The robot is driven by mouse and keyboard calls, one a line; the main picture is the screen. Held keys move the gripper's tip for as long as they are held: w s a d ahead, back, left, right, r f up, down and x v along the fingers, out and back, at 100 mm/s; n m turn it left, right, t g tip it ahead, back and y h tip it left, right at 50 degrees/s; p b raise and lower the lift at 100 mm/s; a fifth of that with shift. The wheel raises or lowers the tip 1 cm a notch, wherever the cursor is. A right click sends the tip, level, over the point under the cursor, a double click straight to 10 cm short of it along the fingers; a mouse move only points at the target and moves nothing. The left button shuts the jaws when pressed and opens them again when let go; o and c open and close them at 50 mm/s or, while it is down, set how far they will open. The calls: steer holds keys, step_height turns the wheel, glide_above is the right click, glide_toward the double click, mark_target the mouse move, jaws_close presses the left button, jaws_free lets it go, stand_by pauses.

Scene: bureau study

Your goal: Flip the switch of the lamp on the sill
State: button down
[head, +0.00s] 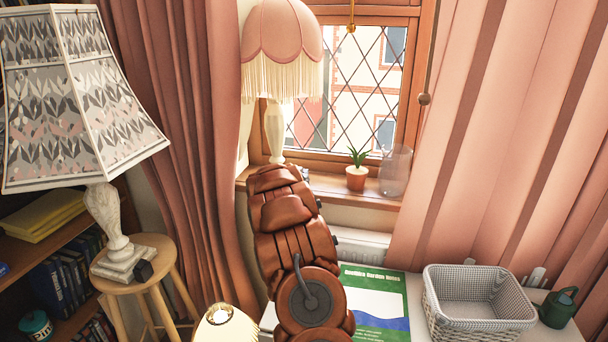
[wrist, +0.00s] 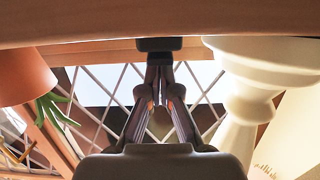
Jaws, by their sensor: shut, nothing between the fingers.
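The sill lamp (head: 274,128) has a pink fringed shade and a cream turned stem, and stands at the left end of the window sill (head: 385,198). My arm hides its foot in the head view. In the wrist view, which is upside down, the lamp's cream base (wrist: 240,105) is at the right. A small dark block (wrist: 159,44), which looks like the switch, sits by the sill at the top middle. My gripper (wrist: 160,82) is shut and empty, its tips at or very near this block. I cannot tell whether they touch. My arm hides the gripper in the head view.
A potted plant (head: 356,172) and a clear glass vase (head: 395,172) stand right of the lamp on the sill. A patterned-shade lamp (head: 108,225) stands on a stool at left. A wicker basket (head: 478,325) and a green watering can (head: 558,309) are at lower right.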

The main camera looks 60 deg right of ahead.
steer(key=r+p, duration=0.1)
steer(key=r, duration=0.1)
steer(key=r+p, duration=0.2)
steer(key=shift+w+d+r+p, duration=0.1)
steer(key=shift+d+p, duration=0.1)
steer(key=shift+p, duration=0.1)
steer(key=r+b+v, duration=0.1)
steer(key=b+v, duration=0.2)
steer(key=v, duration=0.6)
steer(key=shift+a, duration=0.2)
